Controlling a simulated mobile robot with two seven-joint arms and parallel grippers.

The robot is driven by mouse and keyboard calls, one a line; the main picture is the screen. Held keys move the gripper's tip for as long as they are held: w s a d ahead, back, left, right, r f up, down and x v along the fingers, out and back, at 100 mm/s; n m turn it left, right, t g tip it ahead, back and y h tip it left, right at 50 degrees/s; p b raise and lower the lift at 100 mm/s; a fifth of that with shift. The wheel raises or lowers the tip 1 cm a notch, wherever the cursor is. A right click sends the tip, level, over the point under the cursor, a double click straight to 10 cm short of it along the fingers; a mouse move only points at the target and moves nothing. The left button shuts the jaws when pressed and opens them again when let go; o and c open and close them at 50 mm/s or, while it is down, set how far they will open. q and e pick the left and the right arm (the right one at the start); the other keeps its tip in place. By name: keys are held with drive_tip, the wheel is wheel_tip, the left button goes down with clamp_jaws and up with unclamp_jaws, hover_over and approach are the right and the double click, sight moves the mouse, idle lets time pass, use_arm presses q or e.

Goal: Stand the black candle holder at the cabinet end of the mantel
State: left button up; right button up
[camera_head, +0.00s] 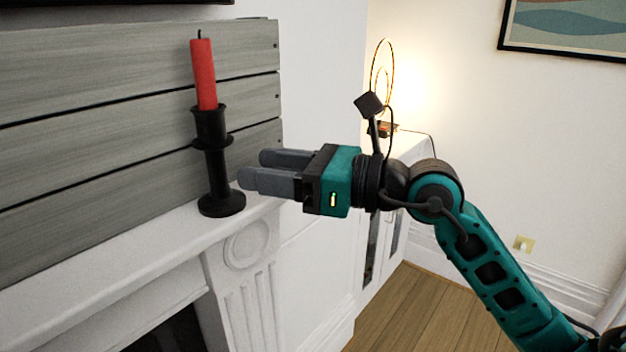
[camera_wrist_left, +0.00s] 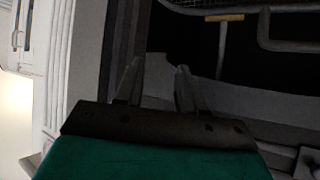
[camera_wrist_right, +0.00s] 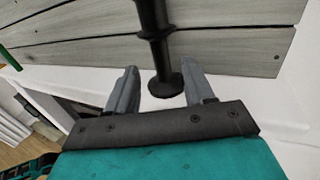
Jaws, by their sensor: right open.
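The black candle holder (camera_head: 213,165) stands upright on the white mantel (camera_head: 150,236), near its right end on the cabinet side, with a red candle (camera_head: 202,75) in it. My right gripper (camera_head: 250,168) is open just to the right of the holder, its fingers pointing at the stem. In the right wrist view the holder (camera_wrist_right: 155,45) appears beyond and between the two open fingertips, apart from them.
Grey planks (camera_head: 120,110) cover the wall behind the mantel. A white cabinet (camera_head: 395,190) stands to the right, bearing a lit lamp with a ring (camera_head: 382,70). A fireplace tool with a wooden handle (camera_wrist_left: 224,18) shows in the left wrist view.

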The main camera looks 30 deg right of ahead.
drive_tip(key=shift+b+v, duration=0.9)
drive_tip(key=shift+v, duration=2.4)
drive_tip(key=w+d+f+m+t+h, duration=0.1)
drive_tip(key=w+f+m+t+h, duration=0.15)
drive_tip(key=f+m, duration=0.9)
drive_tip(key=w+d+f+m+t+h, duration=0.1)
drive_tip(key=f+m+t+h, duration=0.4)
drive_tip(key=m, duration=1.1)
wheel_tip(320, 180, down, 15)
drive_tip(key=s+m+g+h, duration=0.25)
drive_tip(key=m+g, duration=0.25)
drive_tip(key=m, duration=0.4)
drive_tip(key=s+a+f+m+g+p, duration=0.3)
drive_tip(key=s+a+f+m+g, duration=0.2)
drive_tip(key=f, duration=0.5)
drive_tip(key=s+a, duration=0.2)
drive_tip(key=s, duration=0.1)
drive_tip(key=shift+s+f, duration=0.3)
drive_tip(key=shift+f, duration=0.05)
